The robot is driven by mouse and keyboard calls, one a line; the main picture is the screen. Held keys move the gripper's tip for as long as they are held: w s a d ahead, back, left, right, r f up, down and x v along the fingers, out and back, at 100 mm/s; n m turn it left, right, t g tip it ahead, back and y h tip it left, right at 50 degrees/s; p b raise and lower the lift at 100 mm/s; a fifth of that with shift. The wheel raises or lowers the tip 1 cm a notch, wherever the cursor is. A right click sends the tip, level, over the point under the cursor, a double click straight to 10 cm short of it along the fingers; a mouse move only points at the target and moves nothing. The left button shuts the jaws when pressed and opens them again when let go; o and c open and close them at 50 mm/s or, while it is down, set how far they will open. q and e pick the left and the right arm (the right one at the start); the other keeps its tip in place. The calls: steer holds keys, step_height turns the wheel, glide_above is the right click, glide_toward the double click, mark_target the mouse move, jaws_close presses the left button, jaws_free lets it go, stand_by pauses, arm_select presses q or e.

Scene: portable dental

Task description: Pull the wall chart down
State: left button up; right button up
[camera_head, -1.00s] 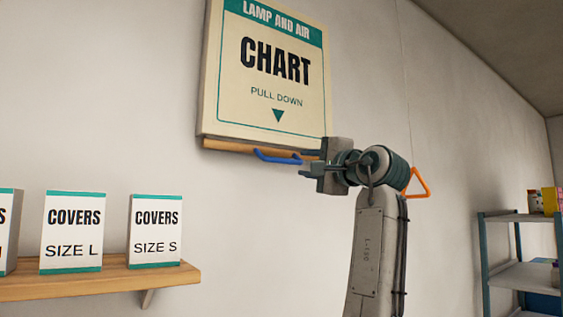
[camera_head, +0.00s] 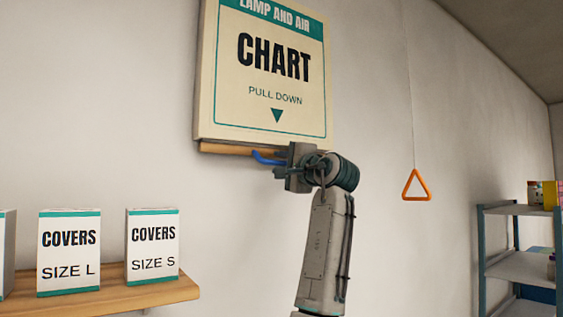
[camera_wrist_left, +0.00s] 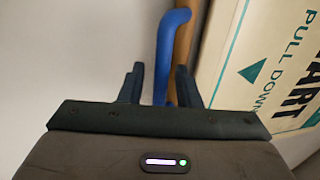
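The wall chart (camera_head: 270,100) is a cream board with a teal band and "PULL DOWN" print, high on the wall. A wooden bar (camera_head: 222,149) runs along its bottom edge, with a blue handle (camera_head: 266,158) at it. My left gripper (camera_head: 279,166) is at the right part of the handle and hides it there. In the left wrist view the gripper (camera_wrist_left: 160,82) is open. The blue handle (camera_wrist_left: 172,45) passes between its two fingers, close to the right finger, with a gap to the left one. My right gripper is not in view.
An orange triangular pull (camera_head: 416,188) hangs on a cord right of my arm. A wooden shelf (camera_head: 150,294) with white cover boxes (camera_head: 152,246) is at lower left. A metal rack (camera_head: 520,210) stands at far right. The wall between is bare.

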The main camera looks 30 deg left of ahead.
arm_select(q)
jaws_close()
steer(key=shift+f, duration=0.1)
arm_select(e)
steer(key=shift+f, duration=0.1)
